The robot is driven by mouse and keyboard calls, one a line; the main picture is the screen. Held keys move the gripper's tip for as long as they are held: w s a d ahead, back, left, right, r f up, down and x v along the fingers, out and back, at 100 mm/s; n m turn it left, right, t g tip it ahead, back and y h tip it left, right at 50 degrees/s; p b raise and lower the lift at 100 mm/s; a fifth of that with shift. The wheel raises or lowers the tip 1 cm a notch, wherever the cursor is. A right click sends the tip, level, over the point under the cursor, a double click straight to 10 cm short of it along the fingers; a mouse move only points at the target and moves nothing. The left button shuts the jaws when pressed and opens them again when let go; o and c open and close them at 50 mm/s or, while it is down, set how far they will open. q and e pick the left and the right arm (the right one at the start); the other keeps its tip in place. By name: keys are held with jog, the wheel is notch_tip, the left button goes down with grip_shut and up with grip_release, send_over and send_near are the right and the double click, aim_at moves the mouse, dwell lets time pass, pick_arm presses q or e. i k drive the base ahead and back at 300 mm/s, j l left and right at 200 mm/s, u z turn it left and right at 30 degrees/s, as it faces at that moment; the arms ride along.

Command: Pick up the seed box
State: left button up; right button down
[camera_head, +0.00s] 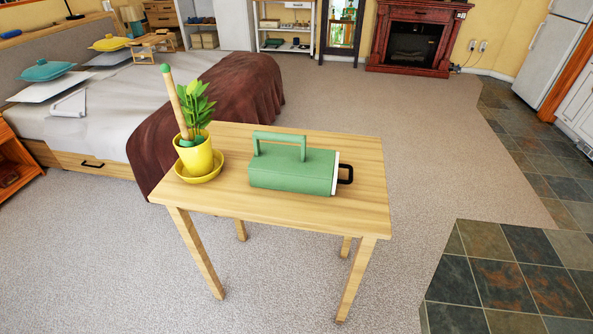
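The seed box appears to be the green box (292,172) lying on the small wooden table (355,208). It has a raised green handle (279,138) on top. Its right end has a white edge and a black loop handle (346,174). To its left, a yellow pot (195,160) with a leafy plant and a wooden stick stands in a yellow saucer (205,178). The box and the saucer are close but look apart. Neither of my grippers is in view.
A bed (95,110) with a brown blanket (240,85) stands behind and left of the table. A fireplace (412,45) and shelves are at the back. Carpet right of the table is clear, with dark floor tiles (500,285) beyond.

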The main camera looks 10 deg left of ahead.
aim_at(304, 169)
jog(key=i+l+u, duration=0.65)
jog(key=l+u, duration=0.35)
jog(key=l, duration=0.25)
jog(key=i+l+u, duration=0.1)
jog(key=l+u, duration=0.4)
jog(key=l, duration=0.25)
jog(key=l+u, duration=0.45)
jog(key=l, duration=0.4)
jog(key=k+l+u, duration=0.15)
jog(key=l+u, duration=0.35)
jog(key=l, duration=0.3)
